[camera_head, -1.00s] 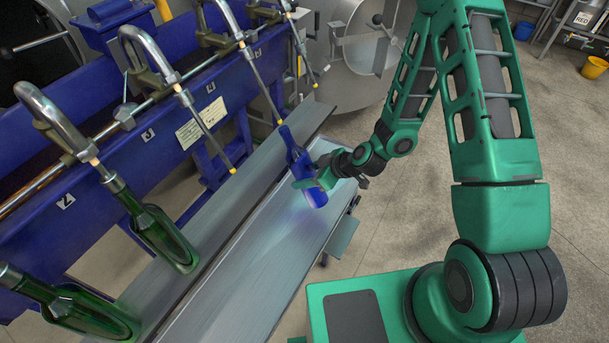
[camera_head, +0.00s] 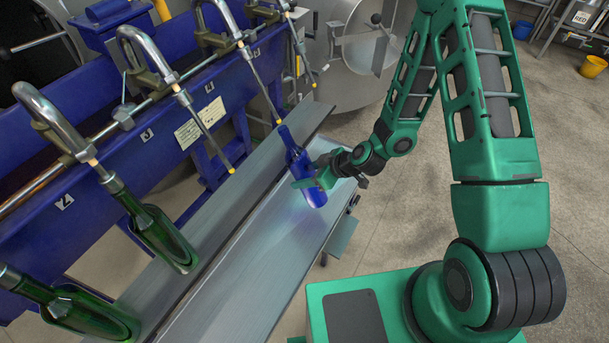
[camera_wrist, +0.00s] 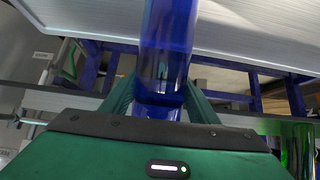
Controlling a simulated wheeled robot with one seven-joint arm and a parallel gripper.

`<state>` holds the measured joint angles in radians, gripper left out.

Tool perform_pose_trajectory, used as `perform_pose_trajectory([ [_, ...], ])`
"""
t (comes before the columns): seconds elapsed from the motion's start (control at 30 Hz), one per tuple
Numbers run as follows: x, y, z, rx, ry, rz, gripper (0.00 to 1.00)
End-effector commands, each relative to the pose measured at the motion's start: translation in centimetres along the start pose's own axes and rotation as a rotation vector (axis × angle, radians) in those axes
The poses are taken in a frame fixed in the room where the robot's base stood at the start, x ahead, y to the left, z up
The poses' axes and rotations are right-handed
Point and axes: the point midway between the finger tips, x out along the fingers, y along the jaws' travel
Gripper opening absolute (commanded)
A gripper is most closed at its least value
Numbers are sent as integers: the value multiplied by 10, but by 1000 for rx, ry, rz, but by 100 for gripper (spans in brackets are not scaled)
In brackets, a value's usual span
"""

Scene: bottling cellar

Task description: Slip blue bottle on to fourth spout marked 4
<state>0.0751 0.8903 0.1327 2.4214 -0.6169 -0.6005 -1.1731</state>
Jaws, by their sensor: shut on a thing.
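The blue bottle (camera_head: 299,165) is tilted in the head view, its neck up and to the left. My gripper (camera_head: 316,181) is shut on its lower body and holds it over the grey bench. In the wrist view the bottle (camera_wrist: 166,50) stands between my two fingers (camera_wrist: 160,100). The fourth spout (camera_head: 262,88), by the label 4 (camera_head: 210,87), slants down to the bottle's mouth. Its yellow tip shows right at the mouth; I cannot tell whether it touches or has entered.
Green bottles hang on the second spout (camera_head: 160,235) and on a nearer one (camera_head: 85,310). The third spout (camera_head: 208,130) and the fifth (camera_head: 305,62) are bare beside the fourth. The grey bench (camera_head: 240,280) runs under all of them. A steel tank (camera_head: 350,60) stands behind.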

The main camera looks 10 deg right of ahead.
Motion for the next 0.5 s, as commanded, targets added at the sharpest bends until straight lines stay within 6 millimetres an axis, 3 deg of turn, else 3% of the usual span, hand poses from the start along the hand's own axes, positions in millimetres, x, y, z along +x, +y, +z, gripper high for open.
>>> perform_pose_trajectory([
  [0.5,-6,1,-22,-7,4,-15,18],
])
